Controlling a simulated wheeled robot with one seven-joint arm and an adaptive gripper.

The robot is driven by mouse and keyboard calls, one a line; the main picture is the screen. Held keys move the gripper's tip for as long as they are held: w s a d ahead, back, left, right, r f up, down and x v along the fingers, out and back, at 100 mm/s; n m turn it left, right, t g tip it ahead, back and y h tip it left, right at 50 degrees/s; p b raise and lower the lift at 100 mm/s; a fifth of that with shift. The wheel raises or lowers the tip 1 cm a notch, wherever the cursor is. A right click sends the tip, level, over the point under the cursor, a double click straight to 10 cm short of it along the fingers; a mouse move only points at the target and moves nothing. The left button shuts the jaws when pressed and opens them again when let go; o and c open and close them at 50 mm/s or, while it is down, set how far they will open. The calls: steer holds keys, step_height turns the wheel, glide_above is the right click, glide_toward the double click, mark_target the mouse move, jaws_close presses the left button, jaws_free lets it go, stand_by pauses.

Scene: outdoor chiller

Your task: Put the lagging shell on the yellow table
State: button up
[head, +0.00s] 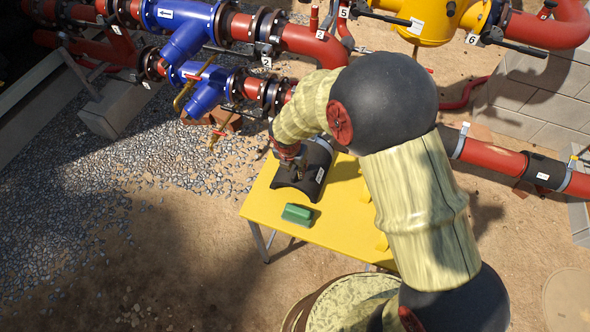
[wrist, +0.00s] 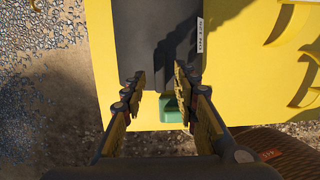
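The lagging shell is a dark grey half-round piece (head: 318,168) with a small white label. It lies on the yellow table (head: 345,215) near its far left edge. In the wrist view the shell (wrist: 150,35) fills the top middle, resting over the yellow tabletop (wrist: 245,85). My gripper (head: 297,170) is just above the shell, pointing down. Whether the fingertips touch the shell cannot be told.
A green block (head: 297,214) sits on the table's near left part, close to the shell; it also shows between the fingers (wrist: 172,108). Yellow curved holders (wrist: 288,20) stand on the table's right. Red and blue pipes (head: 185,40) run behind. Gravel lies left.

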steer(key=s+d+r+m, duration=0.1)
steer(key=d+r+m, duration=0.15)
steer(key=r, duration=0.45)
steer(key=s+d+r+m+p, duration=0.1)
steer(key=s+r+m, duration=0.15)
steer(key=r, duration=0.35)
steer(key=s+d+r+m, duration=0.1)
steer(key=d+r+m, duration=0.15)
steer(key=r, duration=0.45)
steer(key=s+d+r+m+t, duration=0.1)
steer(key=s+d+r+m, duration=0.3)
steer(key=m, duration=0.4)
steer(key=s+d+r+m+t, duration=0.1)
steer(key=s+d+r+m, duration=0.2)
steer(key=s+r+m, duration=0.2)
steer(key=s+d+r+m+t+y, duration=0.1)
steer(key=s+d+r+m, duration=0.3)
steer(key=s+m, duration=0.6)
steer(key=shift+d+r+m, duration=0.35)
steer(key=shift+r+m, duration=0.2)
steer(key=shift+r, duration=0.25)
steer(key=shift+f, duration=0.1)
step_height(320, 180, down, 9)
steer(key=b, duration=0.9)
